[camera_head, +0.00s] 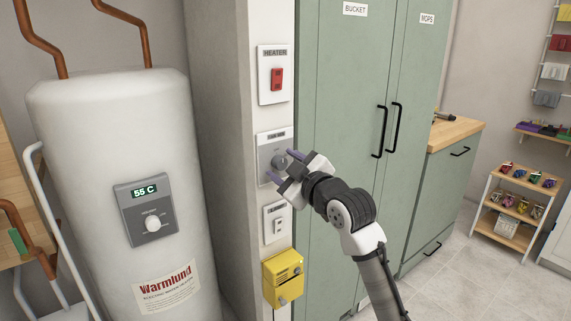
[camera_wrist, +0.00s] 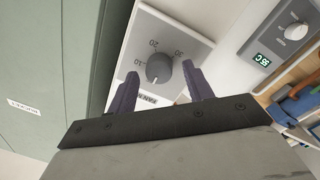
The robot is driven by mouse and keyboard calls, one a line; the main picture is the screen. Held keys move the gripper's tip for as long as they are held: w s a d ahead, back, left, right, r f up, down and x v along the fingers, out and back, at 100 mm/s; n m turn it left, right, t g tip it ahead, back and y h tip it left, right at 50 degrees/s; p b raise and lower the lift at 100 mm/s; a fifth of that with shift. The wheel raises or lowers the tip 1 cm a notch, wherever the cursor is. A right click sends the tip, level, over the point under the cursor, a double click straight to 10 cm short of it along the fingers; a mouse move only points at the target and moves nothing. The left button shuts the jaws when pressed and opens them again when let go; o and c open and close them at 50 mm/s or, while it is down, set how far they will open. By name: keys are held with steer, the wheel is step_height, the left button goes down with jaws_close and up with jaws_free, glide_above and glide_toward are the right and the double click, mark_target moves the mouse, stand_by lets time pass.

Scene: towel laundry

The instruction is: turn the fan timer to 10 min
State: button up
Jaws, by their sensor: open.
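The fan timer (camera_head: 264,150) is a grey plate on the narrow wall pillar, below the heater switch. The wrist view shows its plate (camera_wrist: 200,48) with a dark round knob (camera_wrist: 159,67) and the marks 10, 20 and 30. The FAN label is partly hidden by a finger. A small light mark shows on the knob's label side, but I cannot read the setting surely. My gripper (camera_head: 281,166) is open in front of the timer. In the wrist view its two purple fingers (camera_wrist: 160,72) stand on either side of the knob, with visible gaps.
The red heater switch (camera_head: 276,79) is above, a white switch (camera_head: 275,222) and a yellow box (camera_head: 283,278) below. The water heater (camera_head: 110,100) stands left, with a 55 C panel (camera_head: 147,211). Green cabinets (camera_head: 345,90) with black handles are close on the right.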

steer(key=c, duration=1)
steer(key=shift+o, duration=0.2)
steer(key=shift+m, duration=0.4)
steer(key=m+p, duration=0.1)
steer(key=m, duration=0.1)
steer(key=shift+r+m, duration=0.1)
steer(key=shift+m, duration=0.3)
steer(key=m+p, duration=0.2)
steer(key=m, duration=0.1)
steer(key=shift+r+m, duration=0.1)
steer(key=shift+m, duration=0.2)
steer(key=m+p, duration=0.3)
steer(key=m, duration=0.1)
steer(key=shift+w+d+g, duration=0.1)
steer(key=shift+d+g, duration=0.05)
steer(key=shift+g, duration=0.25)
steer(key=shift+m+p, duration=0.8)
steer(key=shift+m, duration=0.2)
